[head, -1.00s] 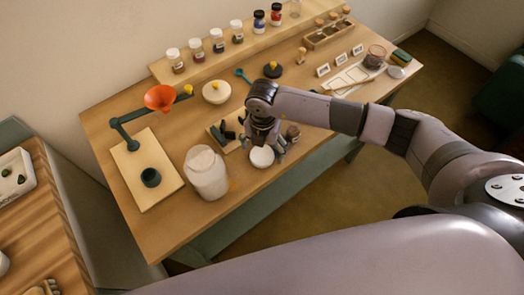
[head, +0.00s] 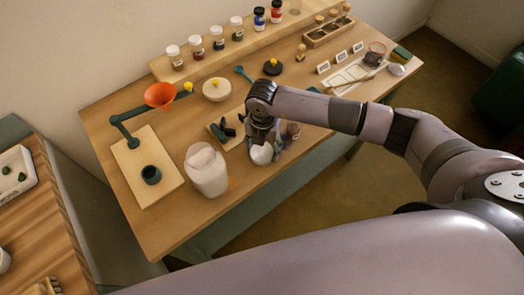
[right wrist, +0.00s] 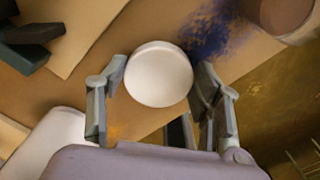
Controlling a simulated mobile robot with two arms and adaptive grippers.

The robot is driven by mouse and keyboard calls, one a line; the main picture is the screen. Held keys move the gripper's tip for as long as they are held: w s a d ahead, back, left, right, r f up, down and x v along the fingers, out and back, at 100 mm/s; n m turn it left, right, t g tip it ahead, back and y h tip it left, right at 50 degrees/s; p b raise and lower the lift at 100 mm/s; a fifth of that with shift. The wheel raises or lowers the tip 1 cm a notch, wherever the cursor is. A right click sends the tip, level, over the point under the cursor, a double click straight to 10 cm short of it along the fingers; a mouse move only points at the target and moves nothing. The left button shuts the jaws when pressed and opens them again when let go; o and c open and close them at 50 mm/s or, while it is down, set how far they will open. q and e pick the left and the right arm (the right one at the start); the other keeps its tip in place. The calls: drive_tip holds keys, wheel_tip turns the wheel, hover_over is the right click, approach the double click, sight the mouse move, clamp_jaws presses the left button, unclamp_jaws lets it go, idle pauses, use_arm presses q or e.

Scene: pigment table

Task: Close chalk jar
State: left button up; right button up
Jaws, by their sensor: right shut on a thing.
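The fingers show beside the lid in the right wrist view (right wrist: 158,88). I cannot tell whether the lid is clear of the table. The jar stands upright and apart from the lid. My left gripper is out of view.
Dark sticks on a board (head: 226,131) lie behind the jar. A small brown jar (head: 293,130) stands right of my gripper, near a blue powder stain (right wrist: 212,32). A board with a dark cup (head: 151,175) and an orange funnel (head: 160,95) are on the left.

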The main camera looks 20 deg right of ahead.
sight(267, 151)
drive_tip(key=shift+r, duration=0.1)
wheel_tip(267, 151, up, 20)
drive_tip(key=b, duration=0.4)
drive_tip(key=shift+b, duration=0.35)
drive_tip(key=s+d+f+m, duration=0.2)
drive_tip(key=s+m, duration=0.2)
drive_tip(key=m, duration=1)
drive_tip(key=s+d+f+m, duration=0.2)
drive_tip(key=s+d+m, duration=0.1)
drive_tip(key=m, duration=1.1)
drive_tip(key=shift+s+d+f+m+b, duration=0.15)
drive_tip(key=shift+s+d+m+b, duration=0.2)
drive_tip(key=shift+s, duration=0.55)
drive_tip(key=shift+a, duration=0.1)
